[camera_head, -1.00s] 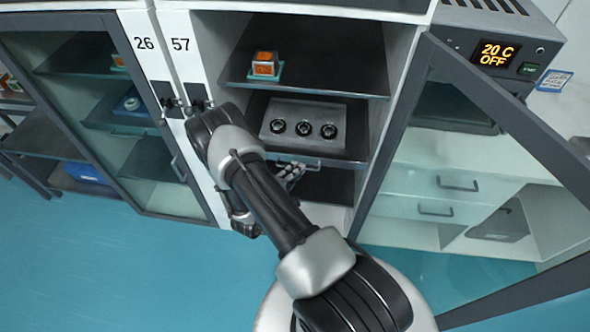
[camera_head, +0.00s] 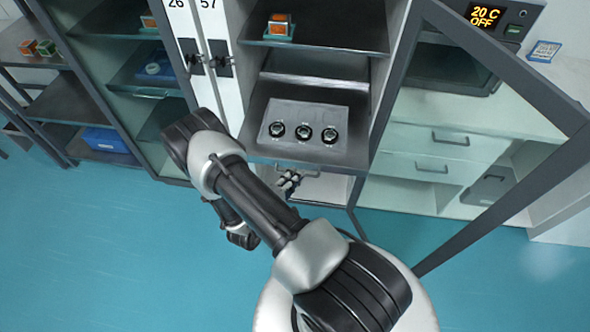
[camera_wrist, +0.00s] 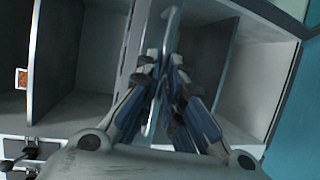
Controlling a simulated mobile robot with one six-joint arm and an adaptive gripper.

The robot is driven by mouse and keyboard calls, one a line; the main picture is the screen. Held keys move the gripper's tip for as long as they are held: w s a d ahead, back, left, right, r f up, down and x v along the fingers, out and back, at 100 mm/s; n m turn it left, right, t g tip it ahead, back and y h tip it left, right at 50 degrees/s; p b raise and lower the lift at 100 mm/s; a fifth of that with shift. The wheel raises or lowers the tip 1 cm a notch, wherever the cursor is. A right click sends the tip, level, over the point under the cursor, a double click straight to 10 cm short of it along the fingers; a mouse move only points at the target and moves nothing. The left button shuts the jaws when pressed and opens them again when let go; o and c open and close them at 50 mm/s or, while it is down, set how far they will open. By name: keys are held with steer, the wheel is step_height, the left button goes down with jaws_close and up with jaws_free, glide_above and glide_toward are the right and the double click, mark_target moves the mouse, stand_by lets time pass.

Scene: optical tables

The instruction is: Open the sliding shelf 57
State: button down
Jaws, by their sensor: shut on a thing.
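The sliding shelf (camera_head: 262,143) of the cabinet marked 57 (camera_head: 207,4) stands pulled out past the cabinet front. It carries a grey plate with three round black-rimmed pieces (camera_head: 303,132). My gripper (camera_head: 288,181) is at the shelf's front edge, at the handle (camera_head: 312,169). In the wrist view my gripper's fingers (camera_wrist: 160,75) are closed together on a thin bar at the shelf's edge. The fingers and my arm hide part of the handle.
The glass door (camera_head: 500,150) of cabinet 57 stands open on the right. An upper shelf (camera_head: 345,35) holds an orange block (camera_head: 279,27). Cabinet 26 (camera_head: 110,90) is shut on the left. The blue floor (camera_head: 110,250) in front is clear.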

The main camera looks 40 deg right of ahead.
steer(key=shift+s+a, duration=0.35)
steer(key=shift+a, duration=0.05)
steer(key=c, duration=1.7)
jaws_free()
steer(key=v, duration=1.2)
